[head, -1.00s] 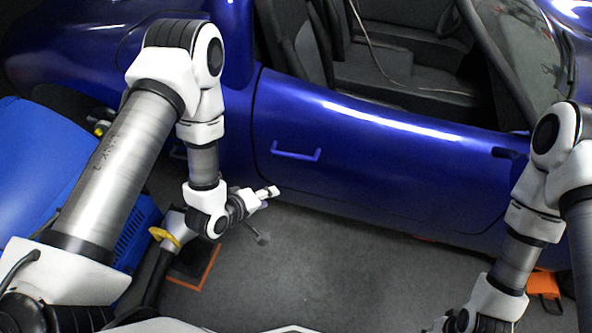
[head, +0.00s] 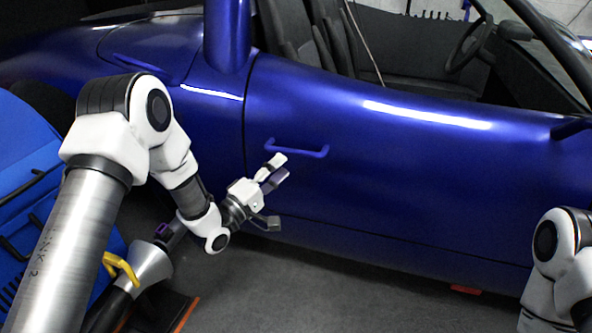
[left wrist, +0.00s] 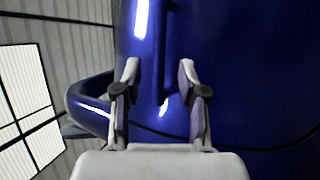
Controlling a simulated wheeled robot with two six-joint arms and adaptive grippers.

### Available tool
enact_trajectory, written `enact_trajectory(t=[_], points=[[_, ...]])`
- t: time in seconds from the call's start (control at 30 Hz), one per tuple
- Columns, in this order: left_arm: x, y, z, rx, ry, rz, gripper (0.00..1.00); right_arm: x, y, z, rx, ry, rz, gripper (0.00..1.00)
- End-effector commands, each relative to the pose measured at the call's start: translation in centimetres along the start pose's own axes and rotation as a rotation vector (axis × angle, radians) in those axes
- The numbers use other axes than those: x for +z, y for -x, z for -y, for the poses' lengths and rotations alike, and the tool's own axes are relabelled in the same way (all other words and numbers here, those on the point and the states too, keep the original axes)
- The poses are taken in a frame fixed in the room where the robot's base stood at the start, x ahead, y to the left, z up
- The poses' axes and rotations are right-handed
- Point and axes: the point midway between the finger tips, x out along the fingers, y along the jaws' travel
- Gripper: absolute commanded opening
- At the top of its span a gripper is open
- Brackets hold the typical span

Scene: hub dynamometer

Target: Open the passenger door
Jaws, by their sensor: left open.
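The blue passenger door (head: 400,170) fills the middle of the head view and looks shut. Its handle (head: 297,150) is a blue bar on the door near the rear seam. My left gripper (head: 277,168) is open, just below the left part of the handle. In the left wrist view, the handle bar (left wrist: 161,50) runs upright in the picture between the two open fingers of my left gripper (left wrist: 159,75). I cannot tell whether a finger touches it. My right arm shows at the lower right of the head view, but its gripper is out of frame.
A blue machine (head: 30,170) stands at the left, with a yellow-handled item (head: 122,268) beside my left arm. The car's blue pillar (head: 228,35) rises behind the door.

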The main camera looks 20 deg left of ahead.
Motion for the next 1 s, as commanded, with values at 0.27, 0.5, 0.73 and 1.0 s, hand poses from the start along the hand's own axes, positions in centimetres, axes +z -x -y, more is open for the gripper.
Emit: enact_trajectory(t=[0.27, 0.5, 0.73, 1.0], points=[[0.1, -5.2, 0.2, 0.002, -0.002, 0.003, 0.41, 0.0, -2.1, 0.0, 0.0, 0.0, 0.001, 0.4], [0.1, -6.7, -0.1, -0.002, 0.002, 0.001, 0.41, 0.0, -2.4, 0.0, 0.0, 0.0, 0.001, 0.4], [0.1, -6.7, -0.1, -0.002, 0.001, 0.001, 0.06, 0.0, -2.4, 0.0, 0.0, 0.0, 0.001, 0.4], [0.1, -6.7, -0.1, -0.003, 0.001, 0.0, 0.0, 0.0, -2.3, 0.0, 0.0, 0.0, 0.001, 0.4]])
